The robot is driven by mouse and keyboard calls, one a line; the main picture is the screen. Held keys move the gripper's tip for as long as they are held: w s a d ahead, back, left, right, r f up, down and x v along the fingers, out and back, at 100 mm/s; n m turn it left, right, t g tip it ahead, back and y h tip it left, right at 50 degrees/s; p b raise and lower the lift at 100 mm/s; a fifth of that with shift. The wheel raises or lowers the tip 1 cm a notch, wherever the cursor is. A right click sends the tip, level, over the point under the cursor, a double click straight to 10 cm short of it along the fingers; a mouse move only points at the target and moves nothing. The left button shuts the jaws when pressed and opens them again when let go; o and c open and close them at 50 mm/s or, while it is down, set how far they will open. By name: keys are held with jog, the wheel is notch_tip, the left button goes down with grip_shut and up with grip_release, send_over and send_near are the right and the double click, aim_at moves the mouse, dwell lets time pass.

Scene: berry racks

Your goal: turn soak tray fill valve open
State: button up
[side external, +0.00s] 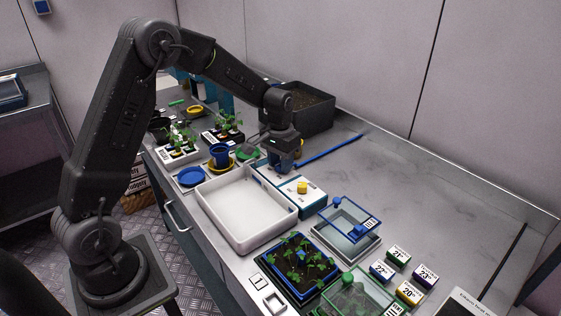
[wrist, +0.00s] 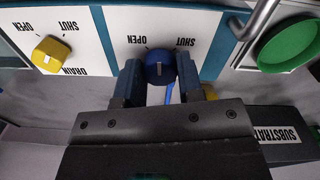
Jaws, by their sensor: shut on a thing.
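The fill valve's blue knob (wrist: 159,58) sits on a white panel (wrist: 209,32) with blue edges, in the wrist view. OPEN is printed on its left and SHUT on its right, both upside down. Its short white mark stands roughly upright in the picture, between the two words. My gripper (wrist: 159,80) is shut on the knob, one finger on each side. In the side view my gripper (side external: 283,164) points down at the panel behind the white soak tray (side external: 203,196) and hides the knob. The tray looks empty.
A yellow DRAIN knob (wrist: 50,55) is close by on the left, also in the side view (side external: 302,187). A green dish (wrist: 290,45) and a SUBSTRATE bin (wrist: 262,137) are on the right. A lidded tray (side external: 345,245) and seedlings (side external: 300,258) stand nearer.

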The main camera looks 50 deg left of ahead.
aim_at(279, 163)
jog(key=n, duration=0.4)
jog(key=shift+n, duration=2.2)
jog(key=o, duration=0.9)
jog(key=shift+r, duration=0.1)
notch_tip(279, 163, up, 14)
jog(key=shift+s+a+f, duration=0.1)
jog(key=shift+f, duration=0.05)
